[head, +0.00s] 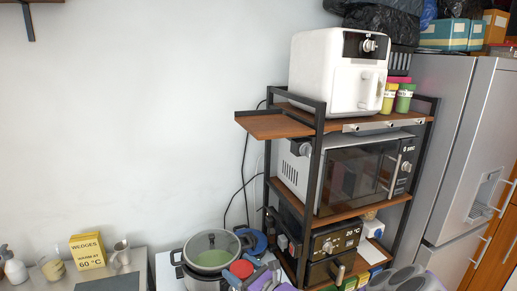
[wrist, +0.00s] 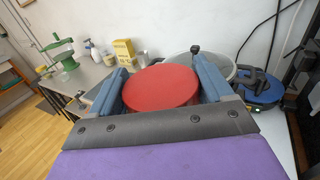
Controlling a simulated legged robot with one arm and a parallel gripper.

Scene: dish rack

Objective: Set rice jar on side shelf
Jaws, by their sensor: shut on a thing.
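The rice jar shows as a round red lid (wrist: 160,88) in the wrist view; its body is hidden below the lid. My gripper (wrist: 163,78) is shut on it, with one blue-grey finger on each side. In the head view the red lid (head: 241,269) and my gripper (head: 257,272) are low in the picture, in front of the pot. The side shelf (head: 272,126) is a small wooden board sticking out left from the rack's upper level. It looks bare, and my gripper is well below it.
The black rack holds a white air fryer (head: 337,72), a microwave (head: 355,175) and a small oven (head: 335,242). A lidded pot (head: 210,258) stands at the rack's left. Green and yellow jars (head: 404,98) stand beside the fryer. The wall left of the side shelf is clear.

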